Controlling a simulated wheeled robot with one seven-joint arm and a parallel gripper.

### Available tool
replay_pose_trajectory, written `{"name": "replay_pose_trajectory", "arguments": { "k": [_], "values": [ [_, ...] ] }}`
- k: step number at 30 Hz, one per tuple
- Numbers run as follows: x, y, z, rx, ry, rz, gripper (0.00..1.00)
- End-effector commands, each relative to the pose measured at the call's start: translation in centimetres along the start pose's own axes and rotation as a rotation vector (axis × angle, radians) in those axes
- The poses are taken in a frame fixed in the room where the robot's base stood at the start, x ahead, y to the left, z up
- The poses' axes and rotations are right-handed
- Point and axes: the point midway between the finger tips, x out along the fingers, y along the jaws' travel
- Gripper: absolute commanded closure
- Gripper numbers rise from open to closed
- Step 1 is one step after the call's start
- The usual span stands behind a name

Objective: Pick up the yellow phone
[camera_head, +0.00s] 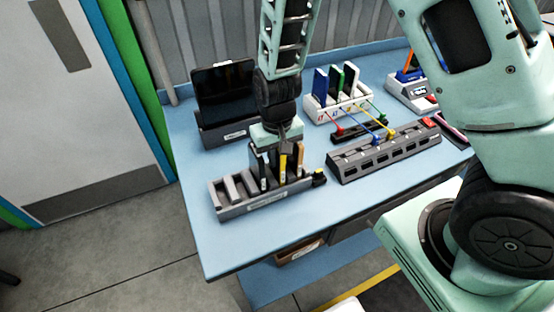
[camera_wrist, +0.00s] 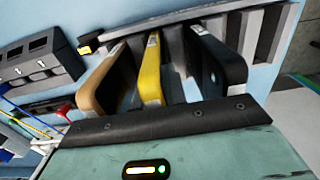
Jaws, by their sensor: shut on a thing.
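The yellow phone (camera_head: 283,169) stands upright in a slot of a grey rack (camera_head: 231,212) on the blue table. It also shows in the wrist view (camera_wrist: 151,76), between a tan phone (camera_wrist: 101,83) and a dark phone (camera_wrist: 219,62). My gripper (camera_head: 285,152) reaches down from above and is shut on the yellow phone. The upper part of the phone is hidden by the gripper in the head view. The fingertips are hard to make out in the wrist view.
The rack's left slots are empty. A black tablet (camera_head: 224,92) in a stand is behind. A white holder (camera_head: 338,107) with blue, green and white items and a grey multi-port strip (camera_head: 385,152) with coloured cables stand to the right. The table's front left is clear.

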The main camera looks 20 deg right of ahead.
Motion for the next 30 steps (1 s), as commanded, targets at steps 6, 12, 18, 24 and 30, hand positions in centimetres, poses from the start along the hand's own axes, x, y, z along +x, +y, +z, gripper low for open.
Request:
{"name": "replay_pose_trajectory", "arguments": {
  "k": [6, 12, 18, 24, 30],
  "values": [
    [-1.0, 0.0, -0.1, -0.001, 0.003, -0.001, 1.00],
    [-3.4, -0.1, -0.1, -0.002, 0.005, -0.002, 1.00],
    [-6.2, -0.1, -0.1, -0.001, 0.004, -0.003, 1.00],
    [-8.8, -0.1, -0.1, -0.001, 0.004, -0.003, 1.00],
    [-10.0, 0.0, 0.0, -0.001, 0.000, -0.001, 1.00]
  ]
}}
